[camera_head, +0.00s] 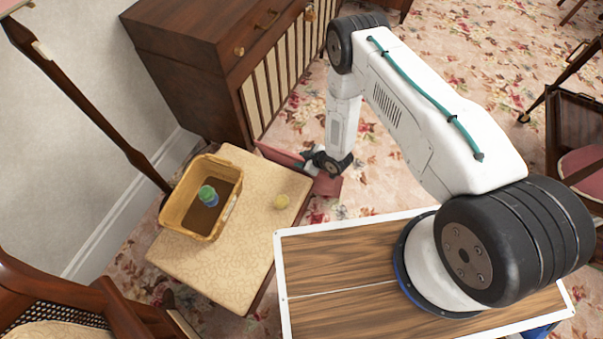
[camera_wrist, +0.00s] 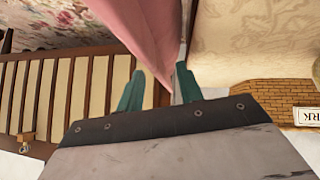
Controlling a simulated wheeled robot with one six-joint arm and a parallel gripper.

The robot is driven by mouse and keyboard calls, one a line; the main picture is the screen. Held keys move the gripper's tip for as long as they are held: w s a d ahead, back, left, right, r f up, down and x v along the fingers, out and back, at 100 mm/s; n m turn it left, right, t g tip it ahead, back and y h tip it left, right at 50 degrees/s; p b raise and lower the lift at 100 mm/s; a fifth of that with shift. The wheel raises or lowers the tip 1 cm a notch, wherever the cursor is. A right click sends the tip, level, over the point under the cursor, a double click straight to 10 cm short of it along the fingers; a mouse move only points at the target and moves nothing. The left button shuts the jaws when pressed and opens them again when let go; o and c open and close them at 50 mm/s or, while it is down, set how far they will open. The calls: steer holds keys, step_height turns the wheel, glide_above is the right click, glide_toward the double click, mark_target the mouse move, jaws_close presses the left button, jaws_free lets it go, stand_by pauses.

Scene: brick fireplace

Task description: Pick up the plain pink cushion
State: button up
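The plain pink cushion (camera_head: 280,155) is partly visible in the head view, behind the far edge of the cream-topped table. My gripper (camera_head: 318,159) hides part of it, and a darker pink patch shows at the gripper's right. In the wrist view, the cushion (camera_wrist: 145,30) reaches down from the top edge, with a pointed corner between the two teal fingers of my gripper (camera_wrist: 159,70). The fingers are spread apart. The corner lies close to the right finger, and a gap shows beside the left finger. Contact is not clear.
A dark wooden cabinet (camera_head: 190,75) stands close behind my gripper. Floral carpet (camera_head: 435,60) is open at the upper right.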

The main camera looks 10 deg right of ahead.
steer(key=shift+x, duration=0.85)
jaws_close()
stand_by(0.8)
